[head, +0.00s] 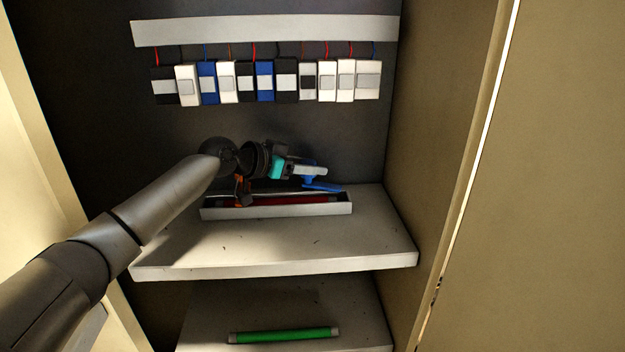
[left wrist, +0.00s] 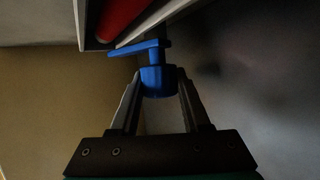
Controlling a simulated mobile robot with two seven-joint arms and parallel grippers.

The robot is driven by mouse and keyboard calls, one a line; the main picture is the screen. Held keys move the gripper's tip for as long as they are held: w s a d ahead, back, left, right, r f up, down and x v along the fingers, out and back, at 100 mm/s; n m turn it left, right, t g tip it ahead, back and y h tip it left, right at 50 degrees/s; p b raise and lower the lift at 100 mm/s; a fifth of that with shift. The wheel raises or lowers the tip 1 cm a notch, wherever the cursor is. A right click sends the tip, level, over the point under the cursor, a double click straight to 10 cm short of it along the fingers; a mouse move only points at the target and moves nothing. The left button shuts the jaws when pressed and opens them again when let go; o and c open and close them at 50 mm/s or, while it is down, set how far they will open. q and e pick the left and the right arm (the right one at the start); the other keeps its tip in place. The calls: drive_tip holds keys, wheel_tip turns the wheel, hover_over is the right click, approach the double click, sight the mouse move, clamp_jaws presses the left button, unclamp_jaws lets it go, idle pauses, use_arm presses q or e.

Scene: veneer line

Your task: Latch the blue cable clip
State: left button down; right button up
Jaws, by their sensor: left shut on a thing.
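The blue cable clip (head: 322,187) is at the right part of the light grey channel (head: 280,211) on the upper shelf. My left gripper (head: 321,172) reaches it from the left and above. In the left wrist view the fingertips of the left gripper (left wrist: 159,86) are shut on the round blue body of the clip (left wrist: 155,77). The clip's flat arm points left, next to the channel's edge (left wrist: 160,22). A red cable (left wrist: 122,18) lies in the channel. I cannot tell whether the clip's arm crosses over the cable. My right gripper is not in view.
A row of switch modules (head: 265,82) hangs on the back wall under a grey duct (head: 265,30). An orange-brown clip (head: 242,190) is at the channel's left part. A green tube (head: 284,335) lies on the lower shelf (head: 215,320). The upper shelf's front (head: 290,245) is clear.

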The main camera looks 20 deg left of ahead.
use_arm(q)
drive_tip(key=shift+f, duration=0.1)
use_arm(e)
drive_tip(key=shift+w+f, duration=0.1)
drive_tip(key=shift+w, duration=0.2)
use_arm(q)
drive_tip(key=c, duration=0.5)
unclamp_jaws()
drive_tip(key=shift+o, duration=0.6)
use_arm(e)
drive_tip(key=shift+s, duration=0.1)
